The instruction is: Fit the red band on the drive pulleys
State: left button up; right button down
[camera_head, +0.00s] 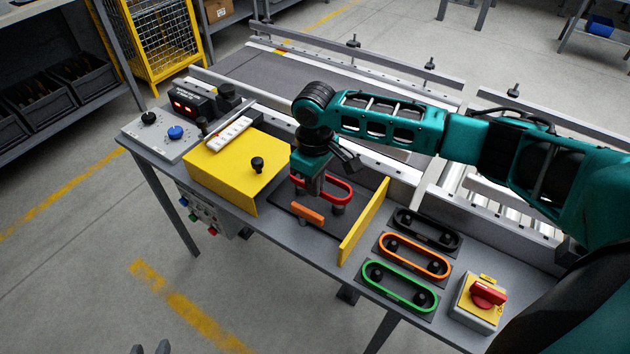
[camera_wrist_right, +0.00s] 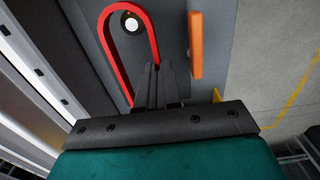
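The red band (camera_head: 331,183) is a long loop at the drive pulleys, over a dark plate (camera_head: 290,222). My right gripper (camera_head: 308,190) points down at its left part. In the right wrist view its fingers (camera_wrist_right: 160,85) are close together on one side of the band (camera_wrist_right: 112,45). A round pulley top (camera_wrist_right: 130,22) shows inside the loop. A pulley (camera_head: 338,208) shows below the band's right end; I cannot tell whether the band is seated. The other pulley is hidden by the gripper. My left gripper (camera_head: 150,349) is at the bottom edge, fingertips apart, empty.
An orange bar (camera_head: 307,215) lies beside the band. A yellow cover (camera_head: 240,165) and an upright yellow panel (camera_head: 363,222) flank the plate. Black (camera_head: 427,230), orange (camera_head: 446,268) and green (camera_head: 400,299) bands sit right of it, near a red switch (camera_head: 487,295). A conveyor runs behind.

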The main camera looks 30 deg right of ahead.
aim_at(315, 207)
jog(key=shift+f, duration=0.2)
jog(key=shift+f+b, duration=0.55)
jog(key=shift+f, duration=1.5)
jog(key=c, duration=0.8)
grip_release()
jog(key=shift+c, duration=0.2)
